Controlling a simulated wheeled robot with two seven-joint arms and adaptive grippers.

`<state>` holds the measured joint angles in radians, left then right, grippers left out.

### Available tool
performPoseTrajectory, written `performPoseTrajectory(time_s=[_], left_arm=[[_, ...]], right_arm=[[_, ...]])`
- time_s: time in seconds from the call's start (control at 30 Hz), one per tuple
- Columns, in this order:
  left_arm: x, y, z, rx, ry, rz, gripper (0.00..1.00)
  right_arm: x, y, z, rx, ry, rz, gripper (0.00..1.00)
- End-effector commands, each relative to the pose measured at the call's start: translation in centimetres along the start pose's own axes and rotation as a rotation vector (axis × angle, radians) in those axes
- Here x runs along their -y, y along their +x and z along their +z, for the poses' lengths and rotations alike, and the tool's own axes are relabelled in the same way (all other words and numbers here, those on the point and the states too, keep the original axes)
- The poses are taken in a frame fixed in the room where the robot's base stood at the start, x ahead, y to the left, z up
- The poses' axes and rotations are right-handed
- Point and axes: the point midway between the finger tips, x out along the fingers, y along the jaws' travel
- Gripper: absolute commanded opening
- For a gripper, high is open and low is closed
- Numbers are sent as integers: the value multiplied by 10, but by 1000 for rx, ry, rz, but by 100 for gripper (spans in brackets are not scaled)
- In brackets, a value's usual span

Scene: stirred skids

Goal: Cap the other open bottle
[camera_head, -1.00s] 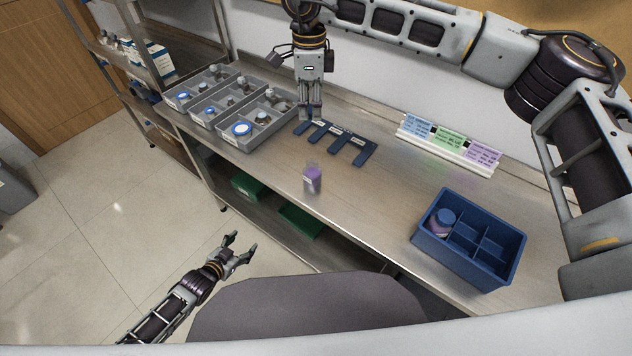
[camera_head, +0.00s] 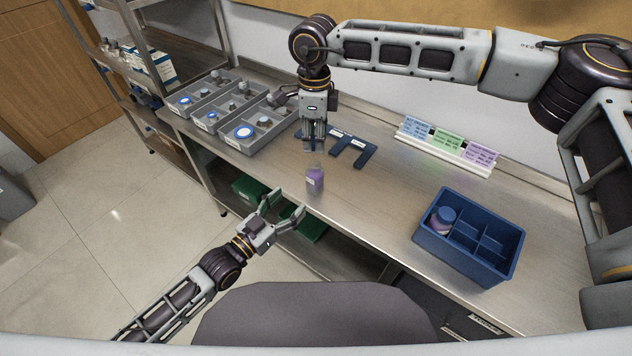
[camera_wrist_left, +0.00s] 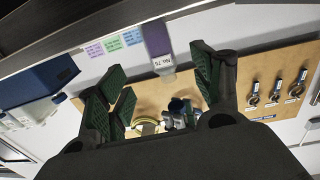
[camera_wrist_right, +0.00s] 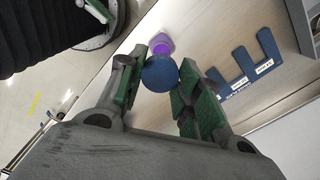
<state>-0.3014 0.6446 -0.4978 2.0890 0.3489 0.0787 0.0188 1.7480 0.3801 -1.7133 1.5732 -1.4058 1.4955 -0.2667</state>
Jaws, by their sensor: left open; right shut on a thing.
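The open bottle (camera_head: 315,180), clear with purple contents and a white label, stands upright near the table's front edge. My right gripper (camera_head: 313,148) is just above it, pointing down. In the right wrist view it is shut on a round blue cap (camera_wrist_right: 160,74), with the purple bottle (camera_wrist_right: 161,43) partly behind the cap; I cannot tell if they touch. My left gripper (camera_head: 289,202) is open and empty at the table's front edge, left of and below the bottle. In the left wrist view the labelled bottle (camera_wrist_left: 157,42) shows beyond and between the open fingers.
A blue divided crate (camera_head: 425,247) at the right holds a blue-capped bottle (camera_head: 441,219). Grey trays (camera_head: 234,142) with caps stand at the back left. A dark blue slotted plate (camera_head: 365,157) lies behind the bottle. A card rack (camera_head: 446,154) stands at the back.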

Motion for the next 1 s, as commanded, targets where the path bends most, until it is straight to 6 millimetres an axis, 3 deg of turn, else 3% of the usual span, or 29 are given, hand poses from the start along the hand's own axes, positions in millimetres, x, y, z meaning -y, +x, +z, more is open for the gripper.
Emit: performPoseTrajectory(time_s=[0.57, 1.0], left_arm=[[0, 2, -1, -8, -2, -1, 66], [1, 29, -2, -10, -2, -1, 66]], right_arm=[[1, 0, 1, 0, -1, 0, 25], [2, 0, 1, 0, -1, 0, 25]])
